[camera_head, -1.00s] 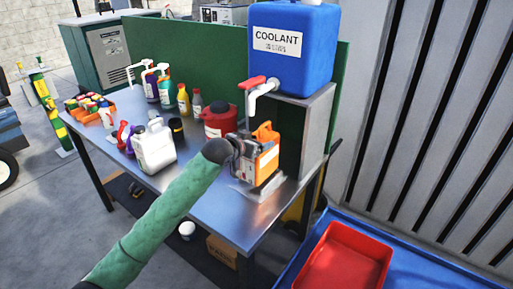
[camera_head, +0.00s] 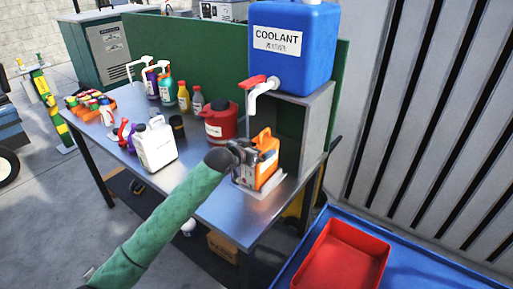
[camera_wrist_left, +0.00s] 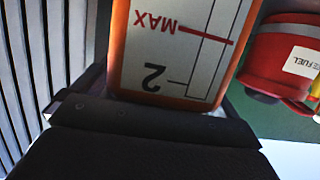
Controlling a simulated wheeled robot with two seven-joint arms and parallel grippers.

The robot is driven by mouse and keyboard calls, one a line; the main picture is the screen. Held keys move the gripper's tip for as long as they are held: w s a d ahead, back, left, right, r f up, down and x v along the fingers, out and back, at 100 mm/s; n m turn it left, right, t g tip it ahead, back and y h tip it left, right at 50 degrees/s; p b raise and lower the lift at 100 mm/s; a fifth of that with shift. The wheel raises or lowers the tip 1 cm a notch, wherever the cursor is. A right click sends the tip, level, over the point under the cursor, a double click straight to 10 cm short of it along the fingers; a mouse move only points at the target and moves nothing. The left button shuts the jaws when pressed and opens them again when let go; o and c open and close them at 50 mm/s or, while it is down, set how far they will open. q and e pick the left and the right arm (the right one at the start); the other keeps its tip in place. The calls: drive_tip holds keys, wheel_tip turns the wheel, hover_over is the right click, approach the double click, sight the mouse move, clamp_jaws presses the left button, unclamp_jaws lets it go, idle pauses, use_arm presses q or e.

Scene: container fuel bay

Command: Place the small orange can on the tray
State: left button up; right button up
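The small orange can (camera_head: 267,171) has a white scale label and an orange handle. It stands upright at the flat metal tray (camera_head: 272,190) on the bench under the coolant tap. I cannot tell whether its base fully rests there. My left gripper (camera_head: 256,160) reaches it from the left with its fingers at the can's sides, and looks shut on it. In the left wrist view the can (camera_wrist_left: 165,50) fills the space between the dark fingers, with "MAX" and "2" upside down. My right gripper is not in view.
The blue coolant tank (camera_head: 295,50) with its red-handled tap (camera_head: 258,86) is just above the can. A red fuel can (camera_head: 220,121) and a white jug (camera_head: 157,148) stand to the left. A red bin (camera_head: 345,262) lies at the lower right. The bench front is clear.

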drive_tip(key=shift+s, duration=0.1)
use_arm(q)
drive_tip(key=shift+s+a+r, duration=0.1)
drive_tip(key=shift+s+a, duration=0.25)
drive_tip(key=shift+s, duration=0.05)
drive_tip(key=b+v, duration=0.3)
drive_tip(key=v, duration=0.8)
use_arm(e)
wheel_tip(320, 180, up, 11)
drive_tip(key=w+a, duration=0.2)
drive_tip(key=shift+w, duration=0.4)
use_arm(q)
drive_tip(key=shift+r, duration=0.1)
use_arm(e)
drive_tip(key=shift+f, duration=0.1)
